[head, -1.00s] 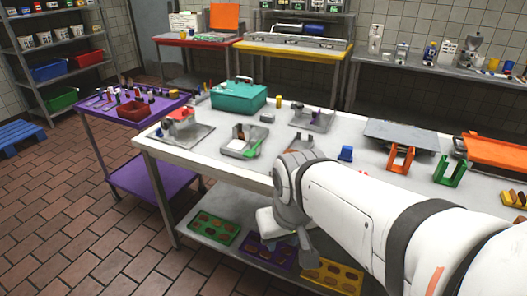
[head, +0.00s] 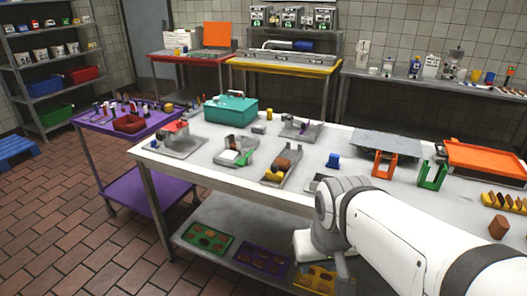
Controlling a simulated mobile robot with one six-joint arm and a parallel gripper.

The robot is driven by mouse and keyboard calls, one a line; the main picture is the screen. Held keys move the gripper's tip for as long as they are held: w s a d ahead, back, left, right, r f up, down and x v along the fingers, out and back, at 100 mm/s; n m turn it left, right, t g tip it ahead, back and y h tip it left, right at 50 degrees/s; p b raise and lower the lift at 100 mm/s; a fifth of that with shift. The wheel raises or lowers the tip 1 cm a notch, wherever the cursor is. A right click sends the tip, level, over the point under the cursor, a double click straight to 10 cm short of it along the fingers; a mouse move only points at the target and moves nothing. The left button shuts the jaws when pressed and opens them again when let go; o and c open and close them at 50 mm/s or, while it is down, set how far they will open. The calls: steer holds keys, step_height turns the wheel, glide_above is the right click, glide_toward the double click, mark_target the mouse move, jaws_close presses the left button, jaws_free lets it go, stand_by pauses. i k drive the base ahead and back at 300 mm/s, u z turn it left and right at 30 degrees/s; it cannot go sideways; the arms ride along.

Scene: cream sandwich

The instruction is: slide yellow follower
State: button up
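A small yellow piece (head: 274,175), possibly the yellow follower, sits at the near end of a grey tray (head: 294,175) on the white table (head: 215,168). A brown block (head: 283,164) lies just behind it in the same tray. My arm comes in from the right, and its wrist (head: 328,205) is at the table's front edge, right of and nearer than this tray. White and grey end parts of my arm hang below the wrist in front of the lower shelf. I cannot make out gripper fingers or anything held.
Left of the tray stand another grey tray with a green-handled tool (head: 243,158) and a grey fixture with a red part (head: 176,128). A teal box (head: 230,108) is behind. A blue block (head: 333,160), orange stand (head: 384,163) and green stand (head: 432,175) are to the right.

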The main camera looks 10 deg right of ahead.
mark_target(272, 173)
steer(key=u, duration=0.05)
steer(key=i, duration=1)
steer(key=z, duration=0.05)
